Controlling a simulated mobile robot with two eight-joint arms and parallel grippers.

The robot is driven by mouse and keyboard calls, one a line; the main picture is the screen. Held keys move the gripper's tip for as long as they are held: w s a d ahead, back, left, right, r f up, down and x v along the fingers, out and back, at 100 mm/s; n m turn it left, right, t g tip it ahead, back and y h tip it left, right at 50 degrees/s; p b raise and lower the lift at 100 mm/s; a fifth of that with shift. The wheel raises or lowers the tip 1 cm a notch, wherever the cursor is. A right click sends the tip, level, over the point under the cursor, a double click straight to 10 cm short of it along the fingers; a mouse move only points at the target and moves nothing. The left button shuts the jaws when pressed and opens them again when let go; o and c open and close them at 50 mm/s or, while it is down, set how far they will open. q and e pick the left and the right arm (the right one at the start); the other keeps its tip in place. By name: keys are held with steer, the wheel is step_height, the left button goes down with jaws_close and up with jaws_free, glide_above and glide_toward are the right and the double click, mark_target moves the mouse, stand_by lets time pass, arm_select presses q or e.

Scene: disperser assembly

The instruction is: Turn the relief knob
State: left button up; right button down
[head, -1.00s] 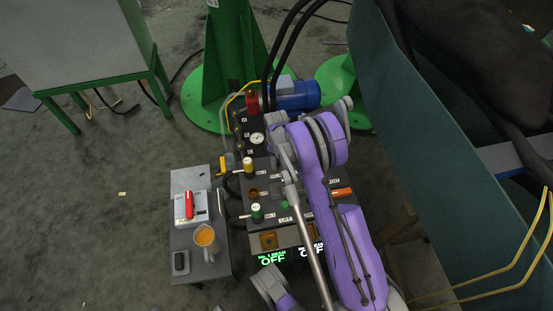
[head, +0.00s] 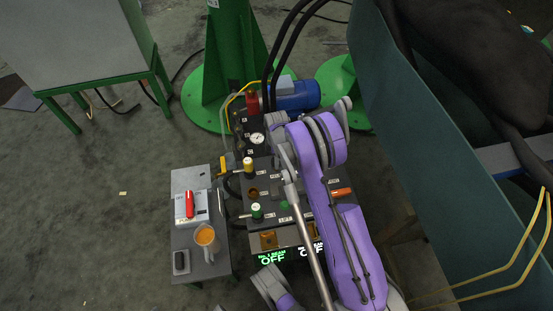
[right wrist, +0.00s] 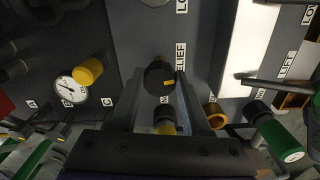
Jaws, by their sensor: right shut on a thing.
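The relief knob (right wrist: 158,77) is a round black knob with a yellow mark, beside the label "RELIEF" on a dark panel in the right wrist view. My right gripper (right wrist: 162,80) has its two fingers on either side of the knob and is shut on it. In the head view my purple right arm reaches over the control panel (head: 264,180) and hides the knob and the gripper tips.
Near the right gripper are a yellow-capped knob (right wrist: 166,127), a brown ring (right wrist: 213,116), a green knob (right wrist: 280,140) and a pressure gauge (right wrist: 70,88). A teal panel (head: 430,130) stands at right.

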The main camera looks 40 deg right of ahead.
steer(key=shift+c, duration=1.8)
jaws_free()
step_height(320, 180, up, 11)
steer(key=p, duration=0.2)
steer(key=shift+p, duration=0.35)
steer(key=shift+f, duration=0.15)
